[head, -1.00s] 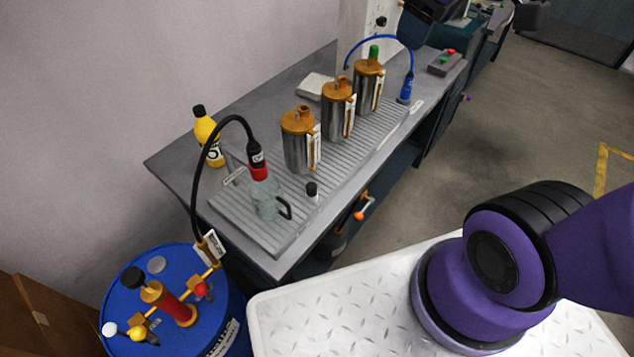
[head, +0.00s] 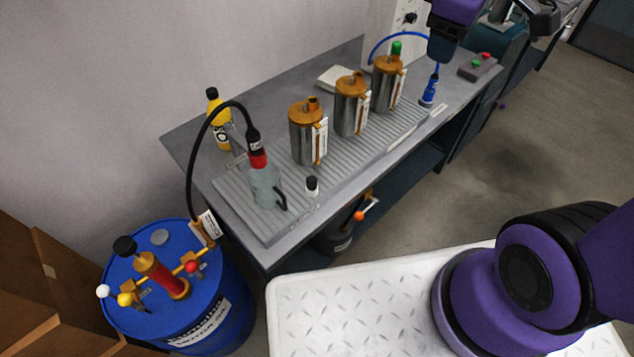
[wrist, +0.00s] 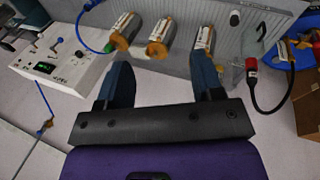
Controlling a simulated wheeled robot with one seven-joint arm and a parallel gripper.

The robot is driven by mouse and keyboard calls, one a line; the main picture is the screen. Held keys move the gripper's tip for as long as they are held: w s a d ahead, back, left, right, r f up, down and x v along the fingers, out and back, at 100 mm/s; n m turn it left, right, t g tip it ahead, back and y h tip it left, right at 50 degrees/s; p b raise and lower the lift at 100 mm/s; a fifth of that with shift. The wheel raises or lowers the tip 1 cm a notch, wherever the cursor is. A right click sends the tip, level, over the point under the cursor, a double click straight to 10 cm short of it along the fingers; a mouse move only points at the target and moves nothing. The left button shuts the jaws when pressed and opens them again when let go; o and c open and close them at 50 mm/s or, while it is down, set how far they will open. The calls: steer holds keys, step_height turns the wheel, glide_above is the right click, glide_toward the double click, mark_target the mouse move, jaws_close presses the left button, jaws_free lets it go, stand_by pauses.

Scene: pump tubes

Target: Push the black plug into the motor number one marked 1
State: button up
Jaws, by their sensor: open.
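The small black plug (head: 312,182), with a pale lower part, stands near the bench's front edge, right of the glass jug. It shows small at the top of the wrist view (wrist: 235,18). Three steel motors with orange tops stand in a row: the near one (head: 307,138), the middle one (head: 350,112) and the far one (head: 387,88), which has a green plug on top. Their labels are too small to read. My gripper (wrist: 162,82) is open and empty, its fingers apart. In the head view my gripper (head: 443,48) is above the bench's far end, away from the black plug.
A black hose with a red-ended connector (head: 256,150) arches over a glass jug (head: 266,188). A blue connector (head: 429,92) stands beside the far motor. A yellow bottle (head: 220,130) is behind, a blue drum (head: 222,290) at left. A control box (head: 478,66) sits at the far end.

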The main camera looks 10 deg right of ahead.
steer(key=w+a+f+n, duration=0.4)
steer(key=w+f+n, duration=0.2)
steer(key=f, duration=0.2)
steer(key=n+g+y, duration=0.2)
steer(key=n+g, duration=0.1)
steer(key=n, duration=1.1)
glide_above(311, 179)
step_height(311, 179, down, 22)
steer(key=shift+f, duration=0.1)
steer(key=shift+d+f, duration=0.1)
steer(key=shift+f, duration=5)
steer(key=c, duration=1)
